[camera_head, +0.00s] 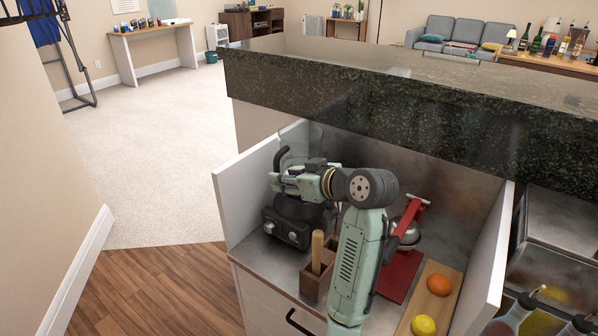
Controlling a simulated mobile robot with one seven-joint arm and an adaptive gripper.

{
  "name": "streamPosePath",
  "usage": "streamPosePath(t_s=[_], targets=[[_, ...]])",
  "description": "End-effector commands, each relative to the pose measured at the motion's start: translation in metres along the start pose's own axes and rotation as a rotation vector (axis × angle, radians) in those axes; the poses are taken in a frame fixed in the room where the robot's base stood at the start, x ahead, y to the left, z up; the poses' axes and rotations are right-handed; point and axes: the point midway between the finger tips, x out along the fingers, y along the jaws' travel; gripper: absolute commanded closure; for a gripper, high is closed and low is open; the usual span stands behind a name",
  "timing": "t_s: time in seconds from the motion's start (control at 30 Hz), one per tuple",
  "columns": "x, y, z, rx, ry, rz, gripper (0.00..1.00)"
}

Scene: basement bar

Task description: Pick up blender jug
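The blender stands at the left end of the steel counter shelf, beside the white side panel. Its black base (287,227) with round knobs shows below my gripper. A curved black part that looks like the handle of the blender jug (281,157) rises just above my gripper; the rest of the jug is mostly hidden or hard to make out. My gripper (277,183) points left, level with the jug just above the base, and overlaps it in the picture. I cannot tell whether the fingers touch the jug or are open or shut.
A wooden holder (316,270) with a wooden-handled tool stands in front of the blender. A red press (401,270) is right of my arm. An orange (439,284) and a lemon (423,325) lie on a cutting board. The dark stone bar top (400,95) rises behind.

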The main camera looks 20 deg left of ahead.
Motion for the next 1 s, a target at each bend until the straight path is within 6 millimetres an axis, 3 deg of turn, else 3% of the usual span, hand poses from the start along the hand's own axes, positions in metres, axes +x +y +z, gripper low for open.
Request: streamPosePath(t_s=[0.23, 0.53, 1.0], targets=[[0.035, -0.002, -0.005, 0.001, -0.002, -0.004, 0.64], [0.041, -0.001, -0.004, -0.001, 0.000, -0.001, 0.64], [0.041, -0.001, -0.004, 0.000, 0.000, -0.001, 0.94]])
